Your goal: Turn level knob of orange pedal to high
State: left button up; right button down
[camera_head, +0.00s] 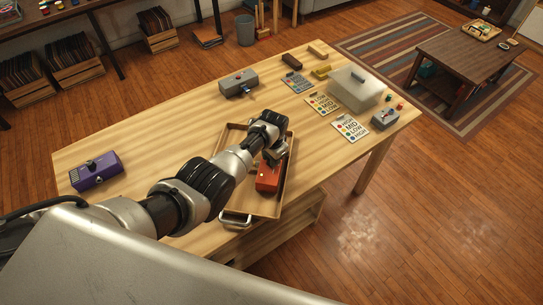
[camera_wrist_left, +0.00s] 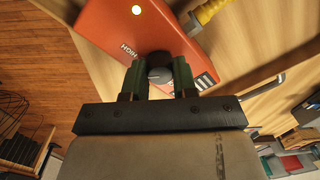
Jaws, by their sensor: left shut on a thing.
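The orange pedal (camera_head: 268,181) sits in a wooden tray (camera_head: 288,172) in the head view. In the left wrist view the orange pedal (camera_wrist_left: 125,28) fills the upper middle, with a lit yellow lamp and the word HIGH on its face. My left gripper (camera_head: 272,158) is over the pedal in the head view and is shut on the knob. The knob's pointer direction is hard to make out. My right gripper is not in view.
A purple pedal (camera_head: 96,172) is at the table's left end. A yellow plug (camera_wrist_left: 207,11) is beside the orange pedal.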

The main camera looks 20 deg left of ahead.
pick_arm(q)
jog(key=shift+m, duration=2.3)
jog(key=o, duration=0.9)
jog(key=shift+o, duration=0.2)
notch_tip(320, 180, up, 11)
jog(key=p, duration=0.2)
jog(key=shift+s+f, duration=0.15)
jog(key=shift+d, duration=0.1)
